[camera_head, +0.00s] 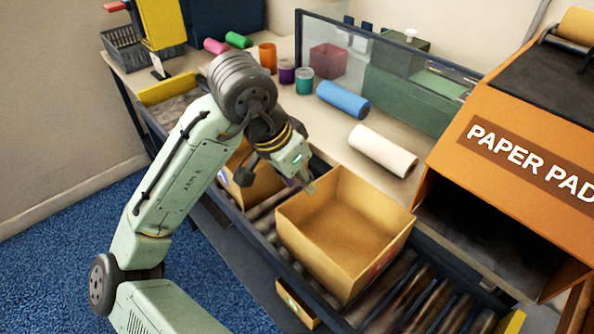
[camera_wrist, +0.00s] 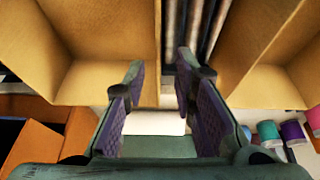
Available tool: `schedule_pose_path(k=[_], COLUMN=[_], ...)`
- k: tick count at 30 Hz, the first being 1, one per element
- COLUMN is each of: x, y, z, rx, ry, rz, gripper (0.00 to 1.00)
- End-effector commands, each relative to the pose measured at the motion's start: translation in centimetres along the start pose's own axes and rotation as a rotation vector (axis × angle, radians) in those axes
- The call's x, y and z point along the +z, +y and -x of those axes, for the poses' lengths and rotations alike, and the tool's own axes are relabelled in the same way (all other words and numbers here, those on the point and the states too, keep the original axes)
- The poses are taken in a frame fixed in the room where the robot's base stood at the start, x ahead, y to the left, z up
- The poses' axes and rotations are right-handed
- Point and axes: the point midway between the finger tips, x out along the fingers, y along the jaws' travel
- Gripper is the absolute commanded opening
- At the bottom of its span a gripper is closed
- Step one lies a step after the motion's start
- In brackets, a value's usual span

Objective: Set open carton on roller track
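An open, empty tan carton (camera_head: 345,240) sits upright on the roller track (camera_head: 268,212), in the middle of the head view. A second open carton (camera_head: 262,188) stands on the track to its left, partly hidden by my arm. My gripper (camera_head: 304,186) is at the left wall of the middle carton. In the wrist view my gripper (camera_wrist: 160,72) is open, with the top edge of the carton wall (camera_wrist: 100,40) running between its purple-padded fingers. I cannot tell whether they touch it. The other carton (camera_wrist: 262,45) is on the right, with rollers (camera_wrist: 192,25) between.
An orange paper pad machine (camera_head: 520,150) stands at the right. The bench behind holds a white roll (camera_head: 383,151), a blue roll (camera_head: 343,100) and several colored spools. A clear panel (camera_head: 385,65) stands behind them. A small yellow-fronted box (camera_head: 297,303) is on the track's front side.

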Motion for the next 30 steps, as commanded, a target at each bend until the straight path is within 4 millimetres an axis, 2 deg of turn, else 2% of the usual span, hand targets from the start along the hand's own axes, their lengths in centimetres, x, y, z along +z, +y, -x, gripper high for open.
schedule_pose_path(k=[3, 6, 14, 17, 19, 20, 22, 25, 28, 30], x=[0.0, 0.0, -0.2, -2.2, -4.9, -6.3, -9.5, -12.1, -11.9, -10.3], y=[0.0, 0.0, 0.0, -0.6, -1.6, -2.2, -4.0, -6.9, -9.5, -10.9], z=[1.3, 1.8, 1.9, 2.7, 4.2, 5.3, 8.9, 16.1, 23.8, 29.1], rx=[-0.001, 0.0, -0.003, -0.032, -0.08, -0.108, -0.19, -0.338, -0.511, -0.646], ry=[0.0, 0.0, 0.013, 0.119, 0.275, 0.361, 0.587, 0.917, 1.208, 1.386], rz=[0.0, 0.0, 0.001, 0.014, 0.03, 0.039, 0.064, 0.099, 0.13, 0.148], gripper=[0.25, 0.25, 0.25, 0.25, 0.25, 0.25, 0.25, 0.25, 0.25, 0.25])
